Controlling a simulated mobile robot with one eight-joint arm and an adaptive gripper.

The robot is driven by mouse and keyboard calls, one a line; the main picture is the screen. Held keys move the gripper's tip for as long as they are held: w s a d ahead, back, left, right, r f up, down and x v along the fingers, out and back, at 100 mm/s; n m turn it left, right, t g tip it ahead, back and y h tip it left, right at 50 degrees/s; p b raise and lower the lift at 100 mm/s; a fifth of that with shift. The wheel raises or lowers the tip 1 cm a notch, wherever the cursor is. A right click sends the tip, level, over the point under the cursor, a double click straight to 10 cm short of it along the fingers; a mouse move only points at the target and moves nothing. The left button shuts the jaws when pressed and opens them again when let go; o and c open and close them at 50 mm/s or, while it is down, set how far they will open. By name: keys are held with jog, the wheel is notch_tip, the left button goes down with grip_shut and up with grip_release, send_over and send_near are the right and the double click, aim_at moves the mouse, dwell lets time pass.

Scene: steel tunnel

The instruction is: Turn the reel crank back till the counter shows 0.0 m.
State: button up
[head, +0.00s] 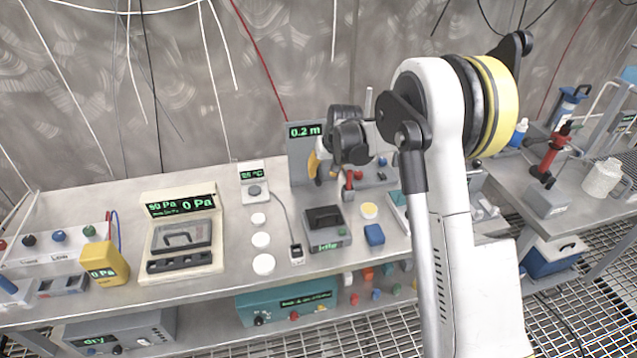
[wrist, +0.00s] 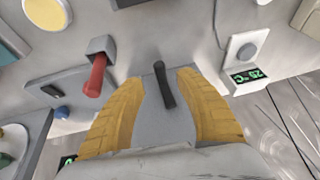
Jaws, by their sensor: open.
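The counter (head: 304,131) on the grey upright panel reads 0.2 m in the head view. My gripper (head: 322,172) is in front of that panel, and my wrist hides much of the reel area. In the wrist view, my gripper's yellow fingers (wrist: 163,82) are spread apart. A dark upright peg (wrist: 164,85), which looks like the crank handle, stands between them with a gap on each side. It rises from a grey part that shows between the fingers. The reel itself cannot be made out.
A red lever (wrist: 96,75) stands left of the fingers in the wrist view. A white thermometer unit (wrist: 245,55) is to the right. On the bench are a grey boxed device (head: 327,230), a blue block (head: 374,234) and white discs (head: 262,240).

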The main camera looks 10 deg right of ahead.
aim_at(319, 181)
jog(key=b+x, duration=0.1)
jog(key=x, duration=0.5)
jog(key=shift+w+f+b, duration=0.2)
jog(key=shift+f+b, duration=0.1)
jog(key=shift+b, duration=0.1)
grip_shut()
